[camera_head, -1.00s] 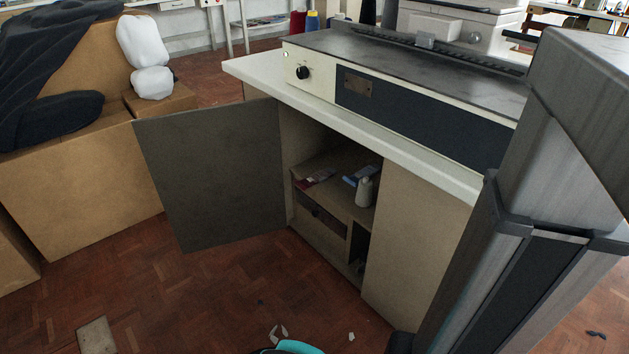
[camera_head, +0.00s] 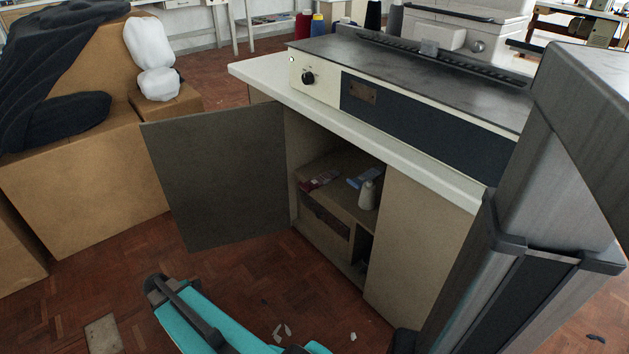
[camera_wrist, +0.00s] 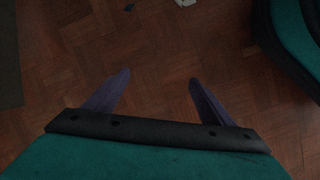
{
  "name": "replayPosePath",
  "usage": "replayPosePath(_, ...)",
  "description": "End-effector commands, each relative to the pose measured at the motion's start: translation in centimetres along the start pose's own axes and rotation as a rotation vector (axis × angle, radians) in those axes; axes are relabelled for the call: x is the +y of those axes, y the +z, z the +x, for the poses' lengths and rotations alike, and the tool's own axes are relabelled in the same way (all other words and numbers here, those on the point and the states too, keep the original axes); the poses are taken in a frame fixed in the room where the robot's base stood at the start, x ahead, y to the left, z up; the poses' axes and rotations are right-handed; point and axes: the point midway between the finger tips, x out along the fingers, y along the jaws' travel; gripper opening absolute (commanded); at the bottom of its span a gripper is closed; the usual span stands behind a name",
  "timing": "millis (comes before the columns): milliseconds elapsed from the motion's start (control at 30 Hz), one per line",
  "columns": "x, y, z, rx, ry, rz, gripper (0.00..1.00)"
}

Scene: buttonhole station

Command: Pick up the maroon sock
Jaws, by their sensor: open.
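A small dark red flat item (camera_head: 318,181) lies on the shelf inside the open cabinet in the head view. It is the only maroon-looking thing there, but it is too small to tell for sure that it is a sock. My gripper (camera_wrist: 158,80) is open in the wrist view, its two purple fingers apart with nothing but floor between them. No sock shows in the wrist view. In the head view my teal arm is low in front of the cabinet, and the gripper's fingers cannot be made out.
The grey cabinet door (camera_head: 218,178) stands open to the left. The white worktop (camera_head: 420,165) overhangs the opening. Cardboard boxes (camera_head: 85,205) stand left. Small scraps (camera_head: 283,331) lie on the floor.

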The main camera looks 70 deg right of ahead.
Motion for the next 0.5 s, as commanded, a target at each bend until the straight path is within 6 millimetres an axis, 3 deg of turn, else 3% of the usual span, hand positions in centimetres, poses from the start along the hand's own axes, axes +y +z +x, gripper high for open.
replayPosePath(33,2.8,1.1,-0.9,-0.007,0.021,-0.017,0.77)
replayPosePath(267,13.4,7.9,-4.6,-0.078,0.107,-0.140,0.77)
replayPosePath(500,23.3,17.7,-8.9,-0.191,0.165,-0.257,0.77)
